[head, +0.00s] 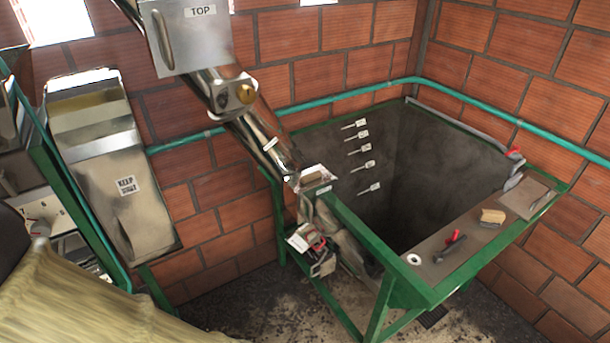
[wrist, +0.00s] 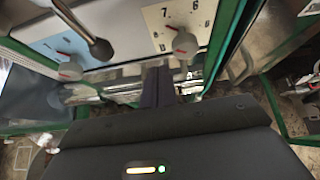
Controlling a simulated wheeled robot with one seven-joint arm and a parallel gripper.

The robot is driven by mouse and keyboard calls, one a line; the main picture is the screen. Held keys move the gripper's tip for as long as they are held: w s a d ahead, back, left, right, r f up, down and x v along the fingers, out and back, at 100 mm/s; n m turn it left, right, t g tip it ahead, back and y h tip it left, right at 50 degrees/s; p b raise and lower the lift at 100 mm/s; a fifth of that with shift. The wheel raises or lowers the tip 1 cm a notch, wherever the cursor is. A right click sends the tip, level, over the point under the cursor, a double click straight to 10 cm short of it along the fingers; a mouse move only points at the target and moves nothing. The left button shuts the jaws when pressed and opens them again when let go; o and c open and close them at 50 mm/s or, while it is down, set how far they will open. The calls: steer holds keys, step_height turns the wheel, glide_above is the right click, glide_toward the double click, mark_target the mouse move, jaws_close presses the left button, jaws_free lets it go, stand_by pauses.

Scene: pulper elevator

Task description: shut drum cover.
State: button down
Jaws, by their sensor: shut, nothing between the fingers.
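I cannot pick out the drum cover with certainty in either view. A grey metal housing (head: 140,220) with a "KEEP SHUT" label stands at the left in the head view, its upper part showing a yellowish recess. Part of the pulper's white panel (head: 45,208) shows left of it. My gripper (wrist: 158,75) is shut and empty in the wrist view, its dark fingers pointing at the machine front. A rod with a dark ball knob (wrist: 102,49) is up and left of the fingers. My gripper is not visible in the head view.
A numbered dial (wrist: 184,42) and another dial (wrist: 70,71) sit near my fingers. Green frame bars (wrist: 230,40) stand to the right. In the head view, a green-edged pit (head: 440,170) is at right, a shiny elevator tube (head: 262,138) at centre, and a khaki surface (head: 80,300) at lower left.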

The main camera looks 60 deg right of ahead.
steer(key=s+d+f+m+g+y+b, duration=0.1)
steer(key=s+d+f+m+g+b, duration=0.25)
steer(key=s+f+m, duration=0.35)
steer(key=s+d+f+m+g+b, duration=0.2)
steer(key=s+d+f+m+b, duration=0.35)
steer(key=f, duration=0.35)
steer(key=s+a+f+m+g+y+b, duration=0.1)
steer(key=s+f+m+y+b, duration=0.3)
steer(key=s+f+m+b, duration=0.5)
steer(key=s+f+m+g, duration=0.1)
steer(key=s+f+m, duration=0.2)
steer(key=s+m, duration=0.4)
steer(key=shift+m, duration=0.95)
